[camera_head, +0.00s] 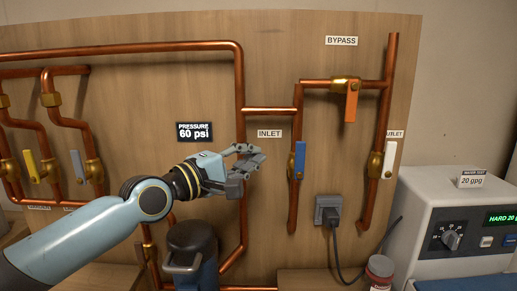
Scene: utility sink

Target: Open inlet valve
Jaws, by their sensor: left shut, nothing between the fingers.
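The inlet valve has a blue handle (300,160) on a vertical copper pipe, just right of the INLET label (269,134). The handle stands upright, in line with its pipe. My left gripper (260,163) is shut and empty, a little left of the blue handle and apart from it in the picture. It hides part of the copper pipe behind it. My right gripper is not in view.
An orange bypass handle (351,103) and a white outlet handle (389,160) are to the right. An outlet with a plug (329,213) is below the inlet valve. A white test machine (455,225) stands at the right. A dark blue canister (193,250) stands below my left arm.

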